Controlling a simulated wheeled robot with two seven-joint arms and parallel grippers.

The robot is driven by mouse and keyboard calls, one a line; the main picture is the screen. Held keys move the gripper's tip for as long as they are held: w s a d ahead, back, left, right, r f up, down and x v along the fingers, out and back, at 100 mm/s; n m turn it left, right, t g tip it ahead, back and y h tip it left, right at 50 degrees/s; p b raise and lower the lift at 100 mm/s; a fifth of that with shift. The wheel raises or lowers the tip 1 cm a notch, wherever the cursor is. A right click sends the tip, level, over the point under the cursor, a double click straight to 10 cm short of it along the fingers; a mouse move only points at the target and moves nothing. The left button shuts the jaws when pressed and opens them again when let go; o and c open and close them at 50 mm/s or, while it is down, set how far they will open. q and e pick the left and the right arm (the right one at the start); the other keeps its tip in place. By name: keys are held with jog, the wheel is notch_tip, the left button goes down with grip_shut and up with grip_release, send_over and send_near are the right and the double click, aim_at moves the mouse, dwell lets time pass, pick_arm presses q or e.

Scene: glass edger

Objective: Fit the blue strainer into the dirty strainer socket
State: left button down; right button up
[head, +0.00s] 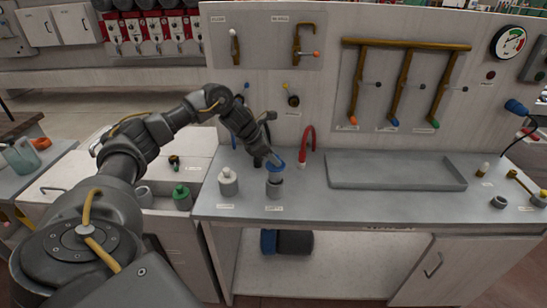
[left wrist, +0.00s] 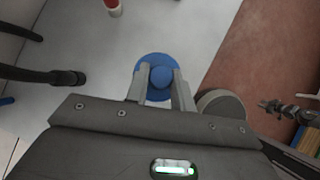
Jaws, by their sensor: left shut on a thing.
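The blue strainer (head: 279,165) has a blue round top and a paler body below it. My left gripper (head: 271,158) is shut on its top knob from above. In the left wrist view the blue strainer (left wrist: 143,70) shows as a blue disc with a round knob between the two fingers (left wrist: 161,86). A grey socket (head: 274,192) stands on the bench directly under the strainer, with a label in front. The strainer looks upright and in line with the socket. I cannot tell how deep it sits. My right gripper is not in view.
A white-topped strainer (head: 228,181) stands in a similar socket to the left. A green-topped container (head: 182,195) is further left. A red curved tap (head: 307,148) stands close behind on the right. A shallow grey tray (head: 395,184) lies further right, with clear bench in front.

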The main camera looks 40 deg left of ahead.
aim_at(267, 165)
pick_arm(q)
jog(key=shift+f+b, duration=0.8)
jog(key=shift+f, duration=0.35)
jog(key=shift+f+b, duration=1.5)
jog(key=shift+f, duration=0.45)
jog(key=c, duration=1.1)
grip_release()
jog(key=shift+r, duration=0.1)
jog(key=shift+s+a+r, duration=0.15)
jog(key=shift+r, duration=0.15)
jog(key=b+v, duration=0.1)
jog(key=v, duration=0.9)
jog(key=shift+s+b, duration=0.1)
jog(key=shift+b, duration=0.2)
